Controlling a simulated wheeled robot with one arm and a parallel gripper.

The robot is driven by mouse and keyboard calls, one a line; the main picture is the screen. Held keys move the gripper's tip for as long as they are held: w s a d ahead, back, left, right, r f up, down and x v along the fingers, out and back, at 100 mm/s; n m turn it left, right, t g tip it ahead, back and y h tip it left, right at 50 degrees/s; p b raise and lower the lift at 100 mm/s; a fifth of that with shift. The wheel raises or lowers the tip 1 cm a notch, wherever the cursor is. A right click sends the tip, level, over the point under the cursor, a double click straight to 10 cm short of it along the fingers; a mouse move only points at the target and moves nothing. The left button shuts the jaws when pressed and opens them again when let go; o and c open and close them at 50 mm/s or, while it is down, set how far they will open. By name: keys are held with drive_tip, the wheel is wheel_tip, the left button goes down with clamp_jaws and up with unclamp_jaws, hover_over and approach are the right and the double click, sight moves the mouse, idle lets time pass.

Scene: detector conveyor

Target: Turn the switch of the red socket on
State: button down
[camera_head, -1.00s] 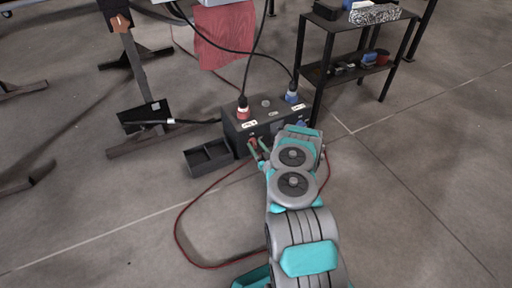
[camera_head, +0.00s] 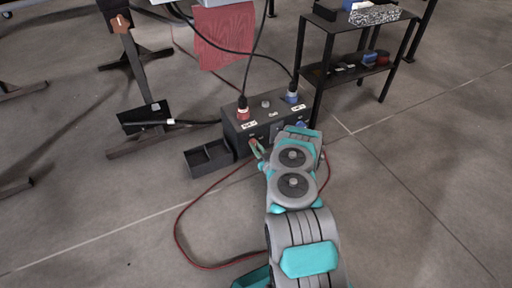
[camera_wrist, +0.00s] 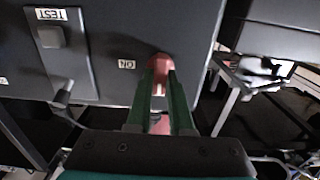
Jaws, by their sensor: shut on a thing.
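The dark control box (camera_head: 230,133) stands on the floor. The red socket (camera_head: 243,113) is on its top left, with a black cable plugged in. The blue socket (camera_head: 291,97) is on its top right. The red switch (camera_wrist: 160,66) is on the box's front face, beside an "ON" label (camera_wrist: 127,64) in the wrist view. My gripper (camera_wrist: 163,88) has its green fingers closed around the switch, one on each side; they partly hide it. In the head view my gripper (camera_head: 257,150) reaches the front of the box below the red socket.
A grey "TEST" switch (camera_wrist: 50,37) and a dark lever-like part (camera_wrist: 62,98) are on the same face. An open black tray (camera_head: 209,158) sits left of the box. A black shelf (camera_head: 328,75) stands behind right. A red cable (camera_head: 178,232) loops on the floor.

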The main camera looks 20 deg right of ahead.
drive_tip(key=shift+m, duration=0.3)
drive_tip(key=m+b, duration=0.2)
drive_tip(key=m, duration=0.3)
drive_tip(key=m+b, duration=0.3)
drive_tip(key=m, duration=0.3)
drive_tip(key=m+b, duration=0.2)
drive_tip(key=m, duration=0.4)
drive_tip(key=shift+d+f, duration=0.2)
drive_tip(key=shift+d, duration=0.05)
drive_tip(key=shift+m, duration=0.3)
drive_tip(key=c, duration=0.8)
unclamp_jaws()
